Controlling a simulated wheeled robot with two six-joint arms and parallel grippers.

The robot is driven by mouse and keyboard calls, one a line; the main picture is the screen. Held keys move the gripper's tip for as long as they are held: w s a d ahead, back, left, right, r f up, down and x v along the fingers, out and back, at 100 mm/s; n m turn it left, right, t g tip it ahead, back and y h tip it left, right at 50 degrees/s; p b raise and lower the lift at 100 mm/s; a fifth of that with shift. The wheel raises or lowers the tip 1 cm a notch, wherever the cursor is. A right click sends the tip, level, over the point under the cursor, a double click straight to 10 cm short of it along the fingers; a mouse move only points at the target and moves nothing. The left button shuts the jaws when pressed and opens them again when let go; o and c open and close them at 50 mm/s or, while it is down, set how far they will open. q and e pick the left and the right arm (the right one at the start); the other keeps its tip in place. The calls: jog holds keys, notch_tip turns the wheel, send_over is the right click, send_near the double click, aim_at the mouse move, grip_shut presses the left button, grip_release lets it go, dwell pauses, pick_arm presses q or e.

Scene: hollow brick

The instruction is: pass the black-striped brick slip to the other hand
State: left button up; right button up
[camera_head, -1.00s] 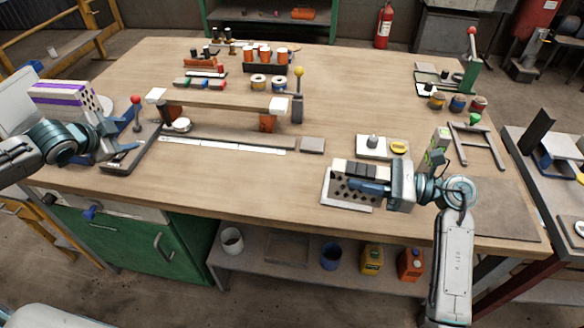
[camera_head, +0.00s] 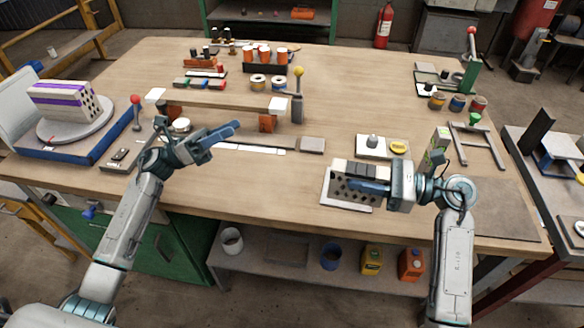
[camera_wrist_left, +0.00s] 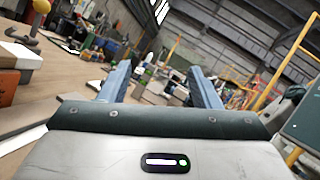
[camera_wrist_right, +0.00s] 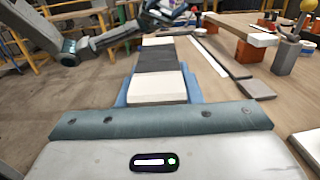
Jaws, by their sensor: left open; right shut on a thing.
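The black-striped brick slip (camera_head: 372,168) is pale with dark bands and holes in its side. My right gripper (camera_head: 362,186) is shut on it, over a white pad (camera_head: 345,206); whether it touches the pad I cannot tell. In the right wrist view the slip (camera_wrist_right: 157,87) lies between the fingers and shows one wide dark band. My left gripper (camera_head: 228,131) is open and empty above the middle-left of the table, well to the left of the slip. The left wrist view shows its two fingers (camera_wrist_left: 160,82) apart with nothing between them.
A purple-striped brick (camera_head: 66,99) stands on a round turntable (camera_head: 76,127) at the left. A raised plank (camera_head: 220,101) on orange blocks and a yellow-knobbed post (camera_head: 298,98) stand behind my left gripper.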

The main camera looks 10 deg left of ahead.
aim_at(345, 181)
pick_arm(q)
jog(key=s+d+f+m+g+y, duration=0.1)
jog(key=d+f+m+g, duration=0.1)
jog(key=d, duration=0.7)
jog(key=s+d+f+m+g, duration=0.1)
jog(key=d+f+m+g, duration=0.1)
jog(key=d+m+g, duration=0.3)
jog(key=s+d+f+m+g+y, duration=0.1)
jog(key=d+f+m+g, duration=0.1)
jog(key=d, duration=1.1)
jog(key=shift+s+d+f+m+g+y, duration=0.2)
jog(key=shift+m+g, duration=0.2)
jog(key=shift+m, duration=0.2)
jog(key=shift+s+d+f+m+g+y, duration=0.1)
jog(key=shift+s+d+m+g, duration=0.1)
jog(key=shift+m+g, duration=0.3)
jog(key=shift+c, duration=0.3)
jog(key=c, duration=1.1)
jog(key=shift+c, duration=0.3)
pick_arm(e)
jog(key=o, duration=1.2)
jog(key=shift+o, duration=0.2)
